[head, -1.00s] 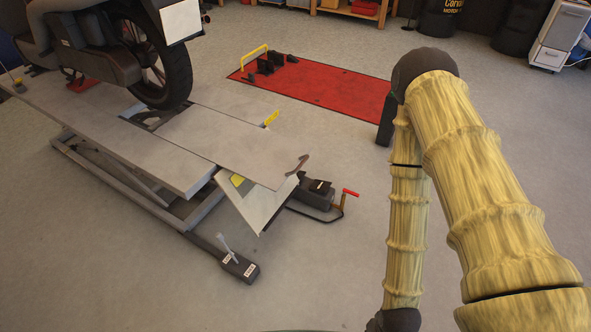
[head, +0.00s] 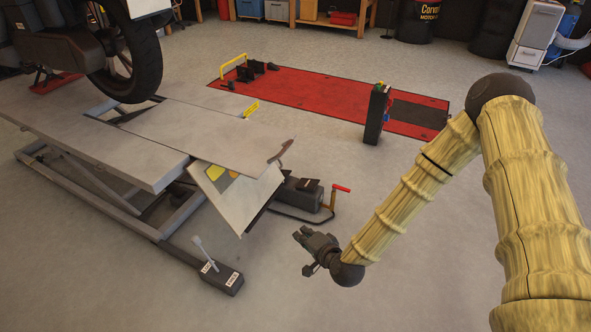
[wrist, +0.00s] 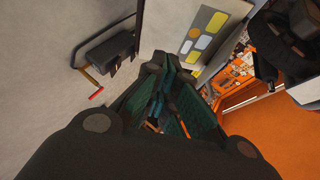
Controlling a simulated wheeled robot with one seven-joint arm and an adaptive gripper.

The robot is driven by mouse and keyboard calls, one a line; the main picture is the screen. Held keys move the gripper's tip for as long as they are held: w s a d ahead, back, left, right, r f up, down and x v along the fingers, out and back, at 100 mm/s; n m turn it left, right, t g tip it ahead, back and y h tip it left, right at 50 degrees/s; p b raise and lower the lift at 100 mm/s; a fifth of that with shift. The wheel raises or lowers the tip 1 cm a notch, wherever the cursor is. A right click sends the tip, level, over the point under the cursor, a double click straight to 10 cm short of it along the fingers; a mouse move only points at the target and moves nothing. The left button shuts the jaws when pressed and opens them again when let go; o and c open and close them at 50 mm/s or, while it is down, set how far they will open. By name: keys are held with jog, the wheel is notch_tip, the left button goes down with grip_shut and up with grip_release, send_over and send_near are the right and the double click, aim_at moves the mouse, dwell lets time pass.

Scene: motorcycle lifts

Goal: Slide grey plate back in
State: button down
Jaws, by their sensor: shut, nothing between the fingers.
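The grey plate (head: 210,130) lies at the near end of the motorcycle lift in the head view and sticks out past the lift's deck. A dark curved handle (head: 284,152) is at its outer right end. My gripper (head: 300,238) is in front of and below the plate, apart from it, to the right of the tilted white flap with stickers (head: 235,190). In the wrist view my gripper (wrist: 160,88) looks shut and empty, its fingers pointing toward the sticker panel (wrist: 203,35). I cannot make out the plate surely in the wrist view.
A black pedal unit with a red-tipped lever (head: 340,188) stands on the floor just beyond my gripper. A dark box with a lever (head: 222,277) is at front left. Red lift plate (head: 310,95) lies behind.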

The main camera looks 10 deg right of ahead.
jog(key=w+d+r+m+t+h+b, duration=0.1)
jog(key=w+d+r+m+t+b, duration=0.25)
jog(key=w, duration=0.35)
jog(key=w+d+r+m+t+b, duration=0.25)
jog(key=w+r+t+b, duration=0.2)
jog(key=w, duration=0.35)
jog(key=w+a+r+b, duration=0.2)
jog(key=w+a+b, duration=0.2)
jog(key=w, duration=0.7)
jog(key=shift+w+a+m+g, duration=0.15)
jog(key=shift+a+m+g, duration=0.25)
jog(key=shift+a, duration=0.5)
jog(key=shift+r, duration=0.1)
